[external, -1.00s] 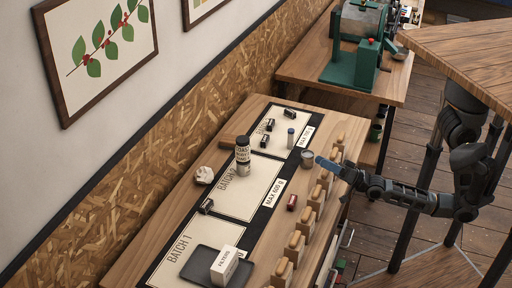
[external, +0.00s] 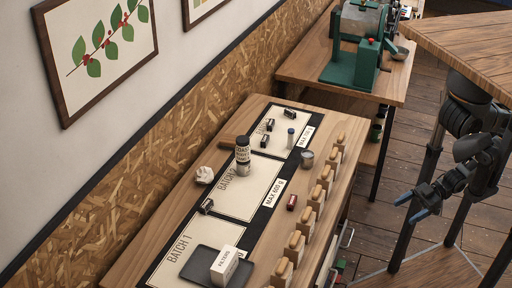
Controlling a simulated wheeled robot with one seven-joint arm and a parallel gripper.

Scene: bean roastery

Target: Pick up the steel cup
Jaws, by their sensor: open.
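A small steel cup (external: 307,159) stands upright on the wooden counter, just right of the black strip edging the batch mats. My gripper (external: 411,206) is open and empty, with its blue fingertips apart. It hangs over the floor to the right of the counter, well clear of the cup. Nothing hides the cup.
A row of wooden-topped scoops or jars (external: 305,221) lines the counter's right edge. A labelled canister (external: 243,155), a small red object (external: 292,202) and a filters box (external: 225,265) stand on it. A green roaster (external: 353,62) is behind.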

